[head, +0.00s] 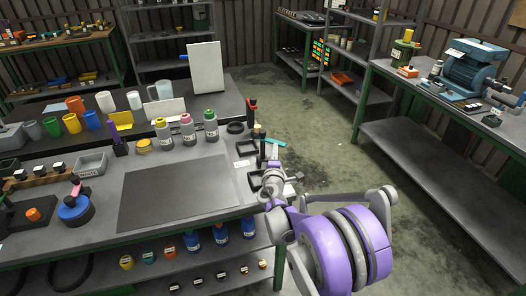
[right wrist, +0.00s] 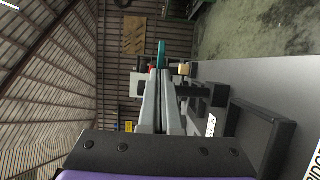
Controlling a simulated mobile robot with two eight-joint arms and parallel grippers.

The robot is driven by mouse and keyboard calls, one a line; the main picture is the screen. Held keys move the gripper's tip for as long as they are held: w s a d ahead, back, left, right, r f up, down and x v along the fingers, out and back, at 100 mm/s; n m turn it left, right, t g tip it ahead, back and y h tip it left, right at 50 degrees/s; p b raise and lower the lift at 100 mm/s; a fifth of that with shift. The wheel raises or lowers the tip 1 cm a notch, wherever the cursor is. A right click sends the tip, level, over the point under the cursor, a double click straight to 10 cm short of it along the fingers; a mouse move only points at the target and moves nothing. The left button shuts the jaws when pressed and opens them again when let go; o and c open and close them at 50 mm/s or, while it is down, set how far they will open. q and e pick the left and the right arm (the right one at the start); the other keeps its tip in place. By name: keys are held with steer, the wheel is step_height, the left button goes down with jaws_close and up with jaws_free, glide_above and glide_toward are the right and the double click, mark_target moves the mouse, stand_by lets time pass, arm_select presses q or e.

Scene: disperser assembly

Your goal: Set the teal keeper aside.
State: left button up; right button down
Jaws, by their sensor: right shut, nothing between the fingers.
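The teal keeper (head: 276,142) shows as a small teal strip at the right end of the workbench, near a dark upright post (head: 259,133). It also shows in the right wrist view (right wrist: 161,54), just beyond my fingertips; whether they touch it I cannot tell. My right gripper (head: 274,153) reaches toward it from the front with its fingers together and empty. In the right wrist view the two grey fingers (right wrist: 161,76) lie closed side by side. My left gripper is not in view.
Black square frames (head: 246,147) and a white label (head: 242,164) lie beside my gripper. Bottles (head: 187,131) and a black cup-like ring (head: 236,127) stand further left. A dark mat (head: 175,190) lies bare on the bench. Open floor lies right of the bench.

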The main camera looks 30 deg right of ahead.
mark_target(282, 146)
steer(key=d, duration=0.1)
steer(key=d+p, duration=0.1)
steer(key=d, duration=0.1)
steer(key=shift+w+d, duration=0.1)
steer(key=shift+w, duration=0.2)
steer(key=w+d+p, duration=0.1)
steer(key=d, duration=0.1)
steer(key=shift+w+d+p, duration=0.35)
steer(key=shift+d, duration=0.05)
steer(key=shift+r, duration=0.1)
stand_by(0.4)
